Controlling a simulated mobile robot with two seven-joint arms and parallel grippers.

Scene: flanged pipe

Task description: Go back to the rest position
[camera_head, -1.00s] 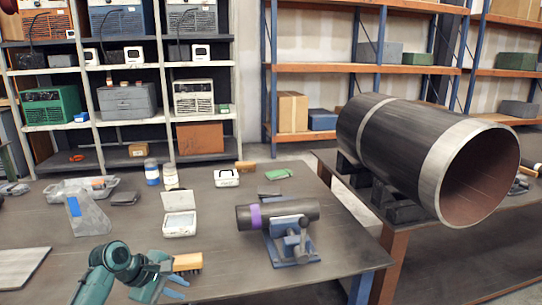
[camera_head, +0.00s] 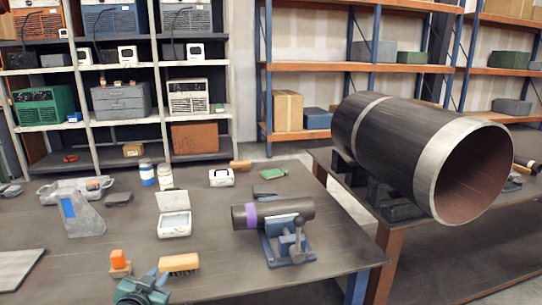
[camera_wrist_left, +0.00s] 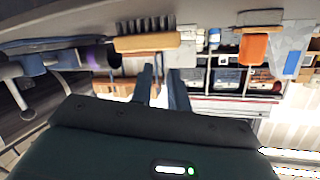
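My left gripper (camera_head: 152,276) is at the bottom edge of the head view, low in the picture at the front of the dark workbench (camera_head: 215,262). Only its teal wrist and short blue fingers show there. In the left wrist view its two fingers (camera_wrist_left: 161,85) stand apart with nothing between them, so it is open and empty. A wooden brush (camera_head: 179,263) lies just beyond it on the bench; it also shows in the left wrist view (camera_wrist_left: 147,42). My right gripper is out of view.
An orange-handled tool (camera_head: 118,261) stands beside the brush. A dark pipe with a purple band (camera_head: 275,213) rests on a blue vise (camera_head: 289,248). A large flanged pipe (camera_head: 400,140) lies on the right bench. A white open case (camera_head: 174,223) and clear holder (camera_head: 82,217) stand farther back.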

